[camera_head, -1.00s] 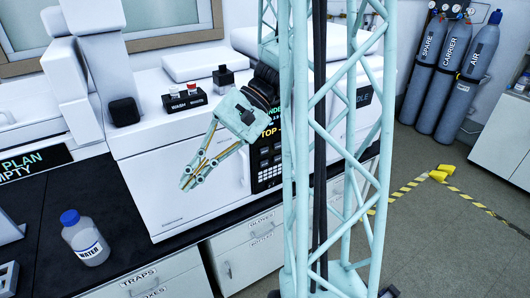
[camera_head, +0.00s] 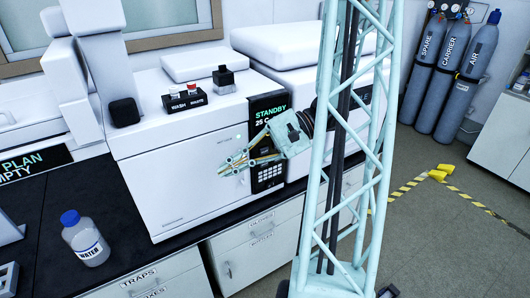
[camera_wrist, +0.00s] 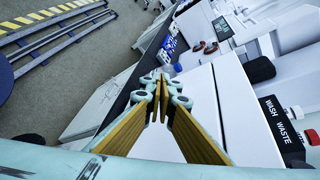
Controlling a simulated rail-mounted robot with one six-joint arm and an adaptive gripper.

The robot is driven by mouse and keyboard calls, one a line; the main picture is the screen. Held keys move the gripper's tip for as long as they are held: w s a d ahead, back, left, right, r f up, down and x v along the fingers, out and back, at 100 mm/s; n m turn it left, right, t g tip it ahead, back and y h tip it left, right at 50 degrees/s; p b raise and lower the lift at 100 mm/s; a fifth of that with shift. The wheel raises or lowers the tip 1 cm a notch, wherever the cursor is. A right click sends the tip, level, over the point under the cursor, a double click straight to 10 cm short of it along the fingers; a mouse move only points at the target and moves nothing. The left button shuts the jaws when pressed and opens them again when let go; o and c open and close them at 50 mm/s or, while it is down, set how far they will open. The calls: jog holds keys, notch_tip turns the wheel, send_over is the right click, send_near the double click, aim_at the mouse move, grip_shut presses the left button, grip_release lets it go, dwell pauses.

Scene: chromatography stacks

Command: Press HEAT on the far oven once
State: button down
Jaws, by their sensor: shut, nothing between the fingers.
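Two white ovens stand side by side on the bench in the head view. The left oven (camera_head: 165,180) has a dark panel reading STANDBY and 25 (camera_head: 270,117), with a keypad (camera_head: 270,172) below. The right oven (camera_head: 292,85) is partly hidden behind my column. I cannot tell which is the far oven, and no HEAT label is readable. My gripper (camera_head: 222,170) is shut and empty, pointing left across the left oven's front, beside its keypad. I cannot tell whether it touches. In the wrist view my gripper (camera_wrist: 161,82) has its fingertips together.
A water bottle (camera_head: 86,238) with a blue cap stands on the black bench. WASH and WASTE bottles (camera_head: 185,97) sit on the left oven. Drawers (camera_head: 258,238) lie below. Gas cylinders (camera_head: 437,75) stand at the back right.

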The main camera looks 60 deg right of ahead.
aim_at(264, 151)
jog(key=s+d+f+m+t+h, duration=0.2)
jog(key=s+d+f+m+t, duration=0.1)
jog(key=d, duration=0.6)
jog(key=s+d+f+m+t+h, duration=0.3)
jog(key=s+d+f+t, duration=0.2)
jog(key=d, duration=0.4)
jog(key=shift+s+f+m, duration=0.35)
jog(key=shift+s+m, duration=0.05)
jog(key=shift+s, duration=0.25)
jog(key=shift+w, duration=0.1)
jog(key=w+d+p, duration=0.1)
jog(key=w+d, duration=0.2)
jog(key=w, duration=0.5)
jog(key=shift+d, duration=0.25)
